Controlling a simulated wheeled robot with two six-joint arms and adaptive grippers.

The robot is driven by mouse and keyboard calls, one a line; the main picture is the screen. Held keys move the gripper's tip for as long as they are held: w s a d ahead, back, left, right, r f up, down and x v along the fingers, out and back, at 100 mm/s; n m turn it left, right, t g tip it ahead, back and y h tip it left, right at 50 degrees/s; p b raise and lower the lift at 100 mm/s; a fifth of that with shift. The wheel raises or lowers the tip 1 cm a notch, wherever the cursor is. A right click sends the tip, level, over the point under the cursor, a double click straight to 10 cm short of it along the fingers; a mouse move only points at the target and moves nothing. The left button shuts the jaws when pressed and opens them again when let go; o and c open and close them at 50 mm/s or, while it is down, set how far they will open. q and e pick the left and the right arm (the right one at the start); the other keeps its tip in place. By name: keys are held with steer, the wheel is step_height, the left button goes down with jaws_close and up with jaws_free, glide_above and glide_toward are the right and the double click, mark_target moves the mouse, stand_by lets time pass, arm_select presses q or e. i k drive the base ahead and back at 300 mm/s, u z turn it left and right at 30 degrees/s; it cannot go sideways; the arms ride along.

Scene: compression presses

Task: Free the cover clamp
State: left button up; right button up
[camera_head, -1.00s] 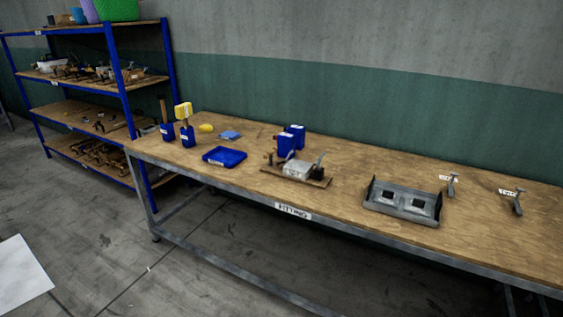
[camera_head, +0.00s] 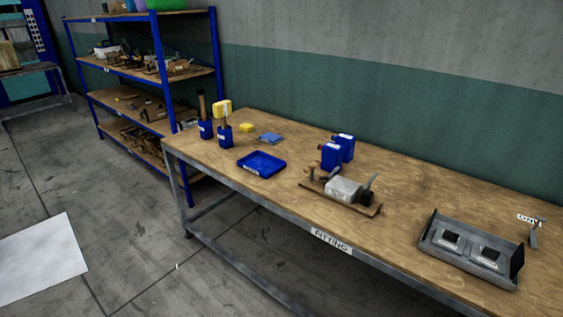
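A wooden board (camera_head: 325,191) lies on the bench, carrying a pale grey block-like part (camera_head: 343,189) and a dark upright lever or handle (camera_head: 370,186) at its right end. This may be the clamped cover, but the detail is too small to tell how the clamp stands. A grey metal clamp-like piece (camera_head: 534,233) stands at the right edge, beside a label partly reading "ONLY". I cannot tell which of these is the cover clamp. Neither of my grippers is in view.
The wooden-topped fitting bench (camera_head: 400,232) also bears a grey metal tray (camera_head: 476,243) with two square openings, a blue tray (camera_head: 262,164), blue containers (camera_head: 338,151) and brushes in blue holders. A blue shelf rack (camera_head: 158,63) stands behind left. The floor in front is open.

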mark_target(337, 168)
steer(key=u, duration=0.35)
steer(key=i, duration=1.25)
steer(key=z, duration=0.9)
steer(key=i, duration=0.7)
steer(key=z, duration=0.7)
